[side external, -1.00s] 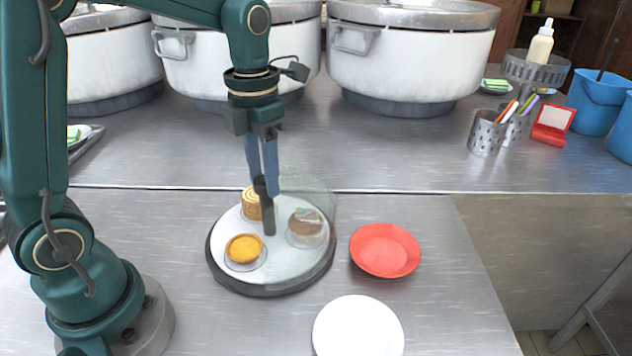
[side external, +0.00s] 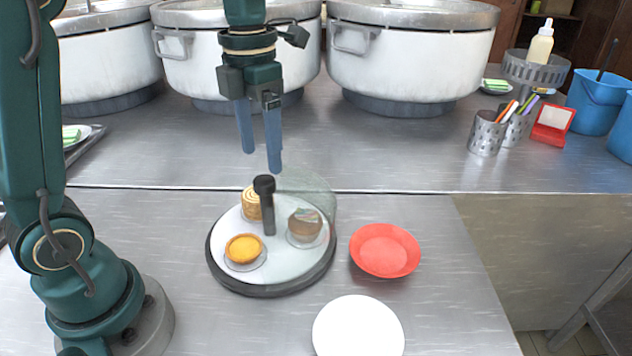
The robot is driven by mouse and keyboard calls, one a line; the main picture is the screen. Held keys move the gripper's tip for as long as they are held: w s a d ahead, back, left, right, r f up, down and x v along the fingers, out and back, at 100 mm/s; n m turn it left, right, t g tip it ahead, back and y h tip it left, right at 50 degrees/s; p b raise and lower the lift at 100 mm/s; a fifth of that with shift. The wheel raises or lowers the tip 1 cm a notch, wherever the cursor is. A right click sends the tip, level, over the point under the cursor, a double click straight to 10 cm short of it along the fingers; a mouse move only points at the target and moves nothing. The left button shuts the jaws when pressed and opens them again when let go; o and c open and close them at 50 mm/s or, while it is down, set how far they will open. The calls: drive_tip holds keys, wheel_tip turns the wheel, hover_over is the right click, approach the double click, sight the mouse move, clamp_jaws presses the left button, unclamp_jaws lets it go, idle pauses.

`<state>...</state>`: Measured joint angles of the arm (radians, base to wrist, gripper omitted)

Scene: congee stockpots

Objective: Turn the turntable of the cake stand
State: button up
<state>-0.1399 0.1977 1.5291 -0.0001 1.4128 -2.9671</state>
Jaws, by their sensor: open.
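The cake stand's round pale turntable (side external: 276,267) sits on a dark base (side external: 262,290) on the metal table. A black upright handle (side external: 267,206) rises near its middle. A clear curved cover (side external: 312,190) stands along its back right side. On the turntable are a yellow tart (side external: 244,248), a tan rolled cake (side external: 250,203) partly behind the handle, and a brown-topped cake (side external: 305,223), each apparently on a small clear dish. My gripper (side external: 260,162) is open and empty, pointing down, above the handle and apart from it.
A red plate (side external: 385,251) lies right of the stand, and a white plate (side external: 358,333) lies in front. Large white pots (side external: 410,65) line the back. Metal cups with pens (side external: 487,133) and blue buckets (side external: 597,100) stand at the back right.

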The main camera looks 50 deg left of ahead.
sight(264, 180)
drive_tip(key=shift+r, duration=0.2)
drive_tip(key=m, duration=0.7)
drive_tip(key=shift+m, duration=0.4)
drive_tip(key=m, duration=0.4)
drive_tip(key=shift+m, duration=0.4)
drive_tip(key=m, duration=0.5)
drive_tip(key=shift+f, duration=2.6)
